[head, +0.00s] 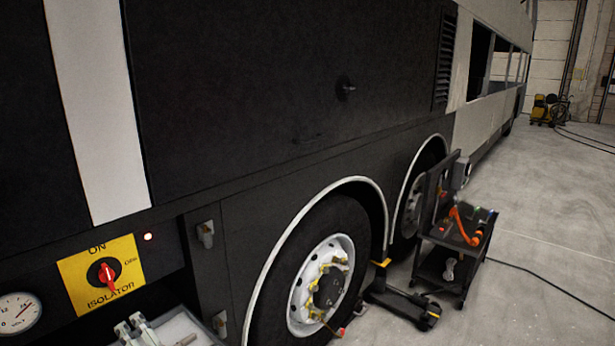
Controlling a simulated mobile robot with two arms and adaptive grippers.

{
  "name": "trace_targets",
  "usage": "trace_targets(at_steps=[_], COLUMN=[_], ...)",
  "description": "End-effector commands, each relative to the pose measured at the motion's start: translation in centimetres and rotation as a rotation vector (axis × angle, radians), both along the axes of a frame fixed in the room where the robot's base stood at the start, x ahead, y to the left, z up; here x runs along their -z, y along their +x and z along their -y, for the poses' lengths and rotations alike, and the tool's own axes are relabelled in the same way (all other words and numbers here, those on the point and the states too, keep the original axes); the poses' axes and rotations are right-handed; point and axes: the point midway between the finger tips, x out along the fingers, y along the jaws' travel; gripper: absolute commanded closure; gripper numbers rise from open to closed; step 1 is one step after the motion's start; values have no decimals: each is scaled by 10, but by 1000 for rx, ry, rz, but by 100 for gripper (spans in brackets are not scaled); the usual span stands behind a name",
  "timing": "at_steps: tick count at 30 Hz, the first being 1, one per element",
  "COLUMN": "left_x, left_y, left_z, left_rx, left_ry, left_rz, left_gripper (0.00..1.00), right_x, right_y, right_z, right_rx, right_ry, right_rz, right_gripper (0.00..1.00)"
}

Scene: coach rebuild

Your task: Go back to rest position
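Neither my left nor my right gripper can be made out in the head view. The side of a dark coach (240,80) fills the left and middle of the view. A yellow isolator plate (76,290) with a red rotary switch (106,276) is at the lower left.
A coach wheel (325,285) has yellow markers around its hub. A low black jack (402,303) lies on the floor by it. A dark tool cart (440,264) with orange items stands farther right. A cable (545,285) crosses the floor. Open floor (540,210) lies at right.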

Motion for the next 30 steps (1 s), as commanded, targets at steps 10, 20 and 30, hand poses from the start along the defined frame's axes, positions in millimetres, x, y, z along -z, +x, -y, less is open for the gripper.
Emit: trace_targets(at_steps=[10, 20, 30], left_x=[115, 196, 245], left_y=[-66, -178, -232], left_z=[11, 58, 89], left_rx=[1, -100, -190], left_ry=[-452, -967, -1185], left_rz=[-120, -317, -450], left_gripper=[18, 18, 18], right_x=[0, 0, 8], right_y=[2, -4, -3], right_z=[3, 10, 9], right_rx=[-3, -5, -4], right_ry=[-4, -12, -11], right_rz=[4, -7, -5], right_gripper=[100, 100, 100])
